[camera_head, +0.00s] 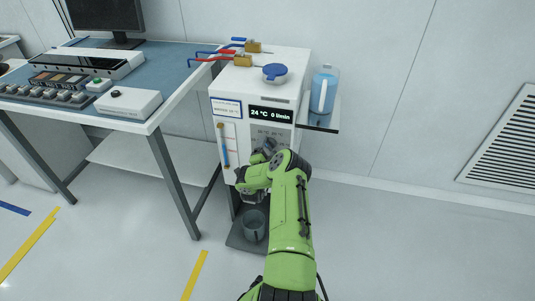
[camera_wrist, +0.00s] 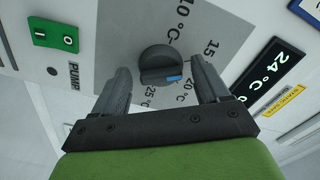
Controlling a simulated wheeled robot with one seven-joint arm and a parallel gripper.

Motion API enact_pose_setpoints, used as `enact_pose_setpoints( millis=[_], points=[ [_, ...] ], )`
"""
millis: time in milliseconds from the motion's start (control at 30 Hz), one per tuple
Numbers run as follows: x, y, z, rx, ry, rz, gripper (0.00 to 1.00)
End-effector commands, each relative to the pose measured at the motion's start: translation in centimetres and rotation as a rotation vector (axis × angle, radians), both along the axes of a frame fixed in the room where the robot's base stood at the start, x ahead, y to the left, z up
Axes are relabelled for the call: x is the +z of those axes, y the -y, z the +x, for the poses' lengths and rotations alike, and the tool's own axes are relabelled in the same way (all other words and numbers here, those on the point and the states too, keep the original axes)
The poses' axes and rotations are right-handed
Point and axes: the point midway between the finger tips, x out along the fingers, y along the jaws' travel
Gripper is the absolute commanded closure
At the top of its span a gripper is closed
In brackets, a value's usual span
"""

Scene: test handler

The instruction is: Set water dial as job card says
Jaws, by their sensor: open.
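The water dial (camera_wrist: 160,62) is a dark round knob on a grey scale plate in the wrist view. Its blue mark faces lower right, nearest the 20 °C label; 10, 15 and 25 °C labels also show. My gripper (camera_wrist: 160,70) is open, one finger on each side of the dial; I cannot tell whether they touch it. In the head view my gripper (camera_head: 266,150) is at the front of the white chiller cabinet (camera_head: 285,60) and covers the dial. A blue-edged card (camera_head: 227,107) is on the cabinet's front, its text too small to read surely.
The display (camera_head: 270,114) reads 24 °C, 0 l/min. A green pump switch (camera_wrist: 54,35) is left of the dial. A jug (camera_head: 323,90) stands on a side shelf. A grey cup (camera_head: 254,226) is below my gripper. A workbench (camera_head: 190,62) stands left.

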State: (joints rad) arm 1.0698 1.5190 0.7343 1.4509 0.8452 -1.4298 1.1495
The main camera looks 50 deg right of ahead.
Motion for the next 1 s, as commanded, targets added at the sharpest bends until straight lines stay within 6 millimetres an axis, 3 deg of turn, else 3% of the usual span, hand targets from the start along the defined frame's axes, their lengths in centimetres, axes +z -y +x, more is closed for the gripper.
enact_pose_setpoints(
  millis=[167,500,1000],
  points=[
    [0.09,-0.05,0.01,0.001,0.0,0.0,0.29],
    [0.05,-0.08,0.0,0.001,0.0,0.0,0.81],
    [0.27,-0.15,0.01,0.002,-0.13,-0.053,0.82]
  ],
)
